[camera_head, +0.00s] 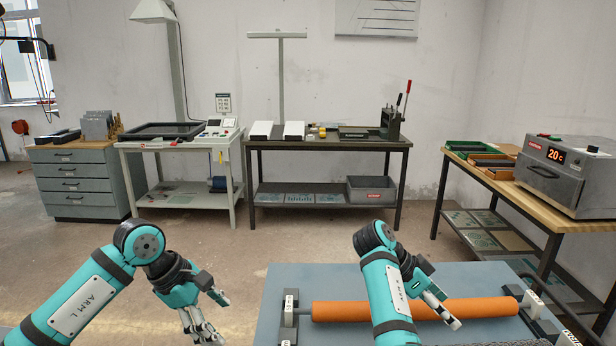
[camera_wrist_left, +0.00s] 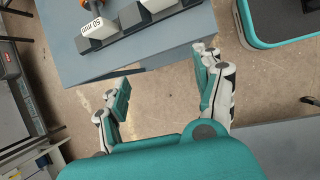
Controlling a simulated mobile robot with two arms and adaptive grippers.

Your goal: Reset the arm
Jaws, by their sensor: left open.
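My left arm comes in from the left, and its gripper (camera_head: 207,318) hangs at the bottom of the head view, over the floor and left of the blue-grey table. In the left wrist view its fingers (camera_wrist_left: 163,88) are spread apart with only floor and the table edge showing between them. My right gripper (camera_head: 438,303) is in front of an orange roller (camera_head: 482,307) in the head view. Its fingers are seen side-on, so its opening cannot be told, nor whether it touches the roller.
The blue-grey table (camera_head: 285,285) bears the roller and its supports, and its corner shows in the left wrist view (camera_wrist_left: 75,65). A drawer cabinet (camera_head: 75,183) and two workbenches stand along the back wall. A wooden-topped bench (camera_head: 520,198) with an oven (camera_head: 565,178) is at right. Mid-floor is clear.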

